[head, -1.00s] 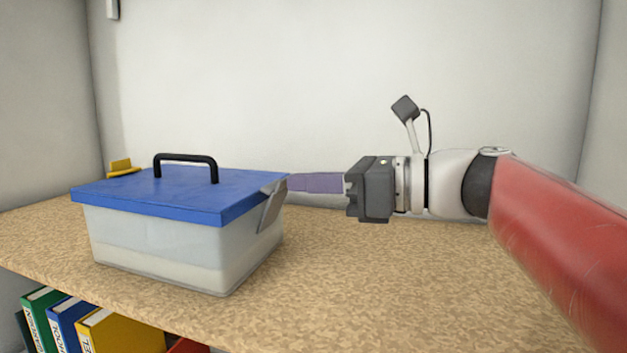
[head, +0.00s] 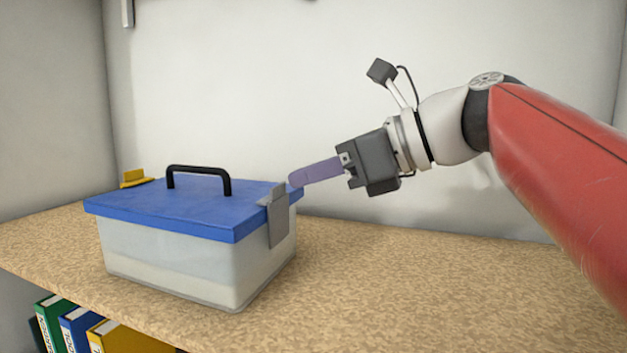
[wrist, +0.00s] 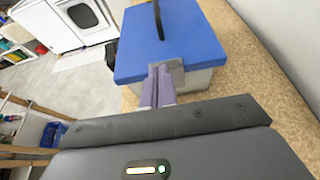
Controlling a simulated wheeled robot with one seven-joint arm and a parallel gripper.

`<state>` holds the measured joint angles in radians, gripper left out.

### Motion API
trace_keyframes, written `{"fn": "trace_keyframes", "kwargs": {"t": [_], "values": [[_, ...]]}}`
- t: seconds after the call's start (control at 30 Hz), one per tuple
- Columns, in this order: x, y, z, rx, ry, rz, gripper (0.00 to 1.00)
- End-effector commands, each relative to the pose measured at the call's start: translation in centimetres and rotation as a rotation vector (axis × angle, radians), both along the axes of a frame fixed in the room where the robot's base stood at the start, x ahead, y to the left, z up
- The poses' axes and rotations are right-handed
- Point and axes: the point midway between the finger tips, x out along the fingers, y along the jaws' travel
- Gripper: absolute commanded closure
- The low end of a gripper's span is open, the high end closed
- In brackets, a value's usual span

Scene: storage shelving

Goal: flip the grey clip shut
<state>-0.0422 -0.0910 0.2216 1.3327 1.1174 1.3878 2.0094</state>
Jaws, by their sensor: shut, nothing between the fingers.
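A clear box (head: 190,265) with a blue lid (head: 150,207) and a black handle stands on the shelf. The grey clip (head: 278,222) is at the lid's right end; its top lies over the lid edge and its plate hangs down close along the box's side. It looks folded shut. My gripper (head: 294,180) is shut and empty, its purple fingers pointing left and slightly down, with tips just above and behind the clip. In the wrist view, the fingertips (wrist: 159,73) overlap the grey clip (wrist: 177,68); I cannot tell whether they touch.
A yellow clip (head: 136,178) sticks out from the lid's far left end. The speckled shelf board (head: 400,270) is clear to the right of the box. A back wall (head: 260,90) stands close behind. Coloured binders (head: 80,328) stand below the board.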

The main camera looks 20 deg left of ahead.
Motion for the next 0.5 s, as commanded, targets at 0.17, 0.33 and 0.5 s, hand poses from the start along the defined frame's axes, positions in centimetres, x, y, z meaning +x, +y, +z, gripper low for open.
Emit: {"fn": "trace_keyframes", "kwargs": {"t": [0.17, 0.33, 0.5], "values": [[0.0, 0.0, 0.1, 0.000, 0.000, 0.000, 1.00], [0.0, -0.2, 0.2, 0.000, 0.000, -0.001, 1.00], [0.0, -2.0, 0.9, 0.000, -0.002, -0.005, 1.00]]}}
